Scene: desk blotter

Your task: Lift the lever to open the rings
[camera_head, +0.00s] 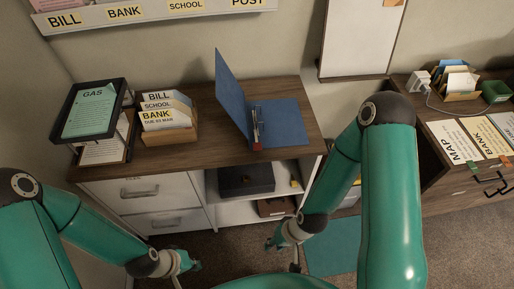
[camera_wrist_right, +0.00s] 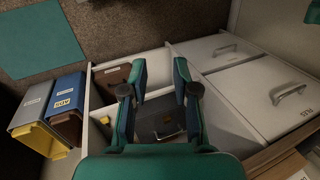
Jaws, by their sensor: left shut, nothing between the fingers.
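The blue binder (camera_head: 284,124) lies open on the wooden cabinet top, with its left cover standing up at a tilt. Its metal ring mechanism (camera_head: 257,125) runs along the spine; the lever is too small to make out clearly, and I cannot tell whether the rings are open. My left gripper (camera_head: 193,264) is shut and empty, low in front of the white drawers, well away from the binder. My right gripper (camera_head: 270,244) is in front of the lower shelf, below the binder. In the right wrist view it (camera_wrist_right: 160,68) is open with nothing between its fingers.
A letter tray (camera_head: 122,84) with papers and a wooden sorter (camera_head: 168,135) of labelled envelopes stand left of the binder. A dark box (camera_head: 246,179) sits on the shelf below; it also shows in the right wrist view (camera_wrist_right: 160,125). A desk (camera_head: 440,150) stands at the right.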

